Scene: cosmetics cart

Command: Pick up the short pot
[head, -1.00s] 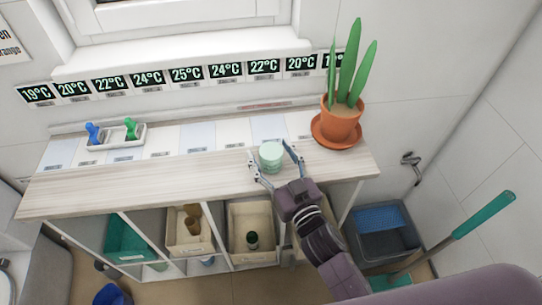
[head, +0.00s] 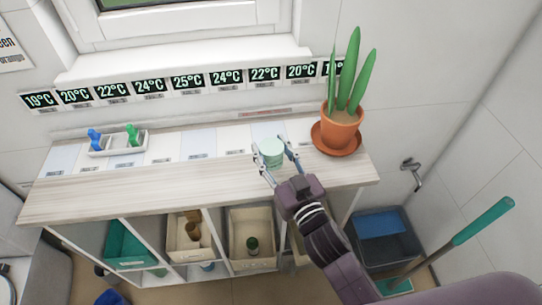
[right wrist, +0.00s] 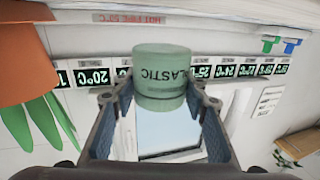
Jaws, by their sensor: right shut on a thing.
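The short pot is a pale green round jar (head: 271,153) with a lid, near the back of the wooden counter (head: 200,185). My right gripper (head: 277,160) is shut on it, one finger on each side. In the right wrist view the pot (right wrist: 160,80) sits between the fingertips (right wrist: 161,95) and shows dark lettering, upside down. I cannot tell for sure whether its base is clear of the counter. My left gripper is not in view.
A terracotta pot with a tall green plant (head: 342,125) stands close to the right of my gripper. A white tray (head: 118,146) with a blue and a green item is at the left. Bins (head: 252,262) fill the shelves below. Temperature labels (head: 187,80) line the wall.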

